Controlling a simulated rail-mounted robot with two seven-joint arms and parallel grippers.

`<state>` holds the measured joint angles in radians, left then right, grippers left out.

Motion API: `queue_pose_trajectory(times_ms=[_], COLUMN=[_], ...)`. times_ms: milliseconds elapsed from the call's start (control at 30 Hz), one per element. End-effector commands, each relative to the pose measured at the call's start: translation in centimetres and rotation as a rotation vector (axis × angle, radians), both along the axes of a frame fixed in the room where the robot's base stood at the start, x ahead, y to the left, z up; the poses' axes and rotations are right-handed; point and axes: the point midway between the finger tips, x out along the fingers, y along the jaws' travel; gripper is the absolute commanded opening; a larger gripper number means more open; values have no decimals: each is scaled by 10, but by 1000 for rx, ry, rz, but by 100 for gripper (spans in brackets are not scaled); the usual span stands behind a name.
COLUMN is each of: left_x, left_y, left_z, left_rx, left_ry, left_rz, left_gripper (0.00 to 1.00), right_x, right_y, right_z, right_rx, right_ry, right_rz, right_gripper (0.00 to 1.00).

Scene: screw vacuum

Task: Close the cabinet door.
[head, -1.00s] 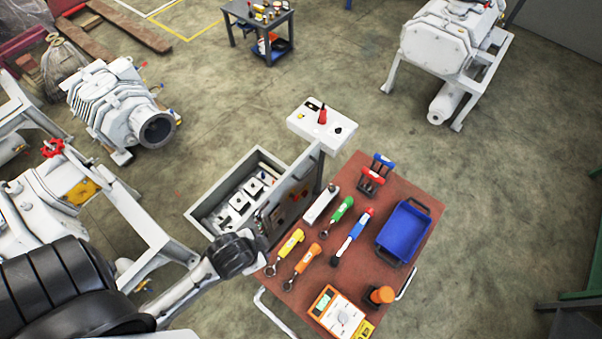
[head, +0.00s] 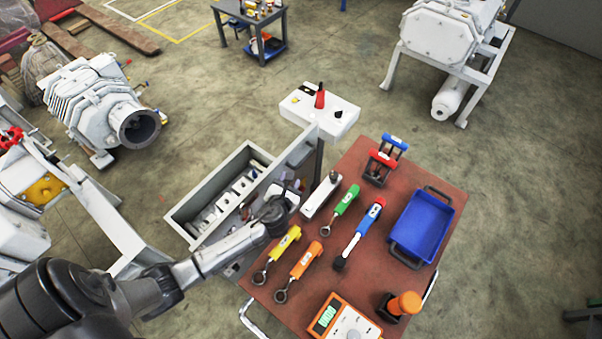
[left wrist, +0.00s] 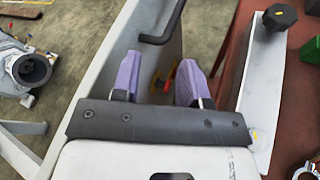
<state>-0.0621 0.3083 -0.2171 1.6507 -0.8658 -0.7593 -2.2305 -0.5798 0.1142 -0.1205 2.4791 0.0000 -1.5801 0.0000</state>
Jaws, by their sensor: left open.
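The grey cabinet (head: 181,218) stands left of the red-brown table with its top open and parts visible inside. My left gripper (head: 279,208) is over the door beside the table's left edge. In the left wrist view, the left gripper's purple fingers (left wrist: 158,82) are apart with nothing held between them. The light grey door (left wrist: 100,62) lies beside and beyond the fingers, with a black bent handle (left wrist: 166,28). I cannot tell whether the fingers touch it. My right gripper is not in view.
The table (head: 345,262) holds several tools, a blue tray (head: 420,228) and an orange meter (head: 340,318). A white control box (head: 320,108) stands just behind the door. Grey machines stand left and at the back right. Open floor lies behind the table.

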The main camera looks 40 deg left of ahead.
Motion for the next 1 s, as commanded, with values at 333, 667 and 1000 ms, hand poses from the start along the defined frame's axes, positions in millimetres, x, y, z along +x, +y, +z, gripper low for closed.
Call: queue_pose_trajectory(times_ms=[333,667,1000], left_x=[42,68,103], left_y=[16,25,40], left_z=[-39,-50,-58], left_rx=[554,610,607], left_ry=[151,175,175], left_rz=[-230,-255,-254], left_gripper=[40,40,40], right_x=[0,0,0], right_y=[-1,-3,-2], right_z=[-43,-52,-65], right_rx=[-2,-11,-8], right_ry=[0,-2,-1], right_rz=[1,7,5], right_gripper=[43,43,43])
